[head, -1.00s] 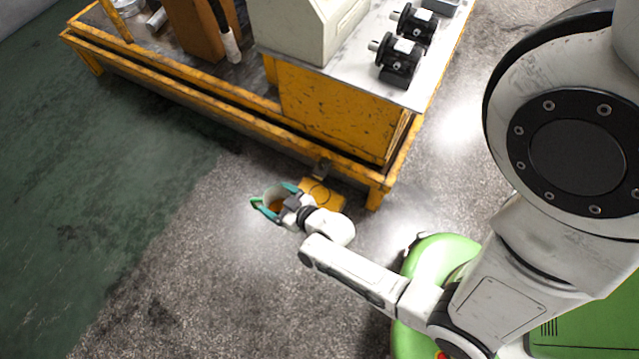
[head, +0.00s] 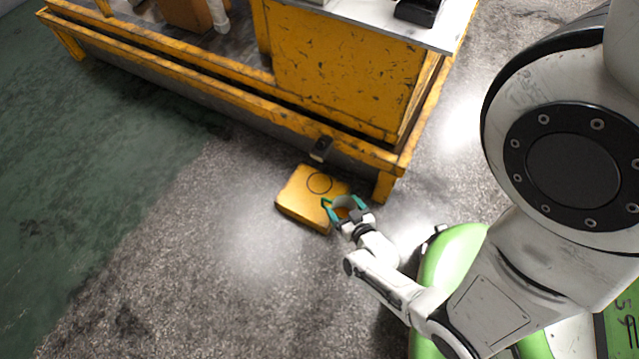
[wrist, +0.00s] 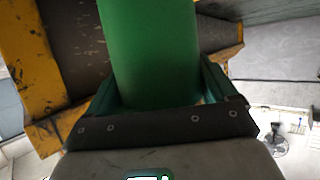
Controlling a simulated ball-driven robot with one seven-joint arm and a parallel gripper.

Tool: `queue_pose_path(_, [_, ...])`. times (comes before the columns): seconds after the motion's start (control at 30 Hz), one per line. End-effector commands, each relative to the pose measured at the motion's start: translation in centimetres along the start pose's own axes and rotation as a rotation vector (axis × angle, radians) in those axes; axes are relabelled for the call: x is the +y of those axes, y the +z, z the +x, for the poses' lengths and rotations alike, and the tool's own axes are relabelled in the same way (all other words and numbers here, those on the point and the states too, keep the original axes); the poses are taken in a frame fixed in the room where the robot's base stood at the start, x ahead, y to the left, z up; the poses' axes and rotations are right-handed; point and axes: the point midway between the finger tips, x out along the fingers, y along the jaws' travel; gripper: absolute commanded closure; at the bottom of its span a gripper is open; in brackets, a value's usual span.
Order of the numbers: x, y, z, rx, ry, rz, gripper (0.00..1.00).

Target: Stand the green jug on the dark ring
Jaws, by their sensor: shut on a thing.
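The green jug fills the middle of the wrist view (wrist: 150,55), between my gripper's fingers. In the head view my gripper (head: 345,207) is shut on the jug (head: 346,202), whose pale opening faces up. The dark ring (head: 319,183) is a thin circle on top of a yellow block (head: 296,198). My gripper and the jug are to the lower right of the ring, by the block's right edge in the picture. The ring is uncovered. The jug's base is hidden, so I cannot tell its height above the block.
A yellow steel frame (head: 220,105) with a worn yellow cabinet (head: 340,75) stands just behind the block. One frame leg (head: 384,187) is close to the right of my gripper. The grey floor (head: 190,250) to the left is clear.

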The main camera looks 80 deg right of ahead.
Motion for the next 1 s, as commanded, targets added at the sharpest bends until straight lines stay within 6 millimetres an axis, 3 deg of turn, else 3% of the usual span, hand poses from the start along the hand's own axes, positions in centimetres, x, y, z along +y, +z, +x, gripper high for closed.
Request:
queue_pose_path(0.63, [0.1,-5.6,13.8,0.006,0.002,0.001,0.6])
queue_pose_path(0.8, [0.1,-6.6,15.9,0.004,0.002,0.001,0.6])
queue_pose_path(1.0, [0.0,-6.3,16.6,0.001,0.0,0.0,0.6])
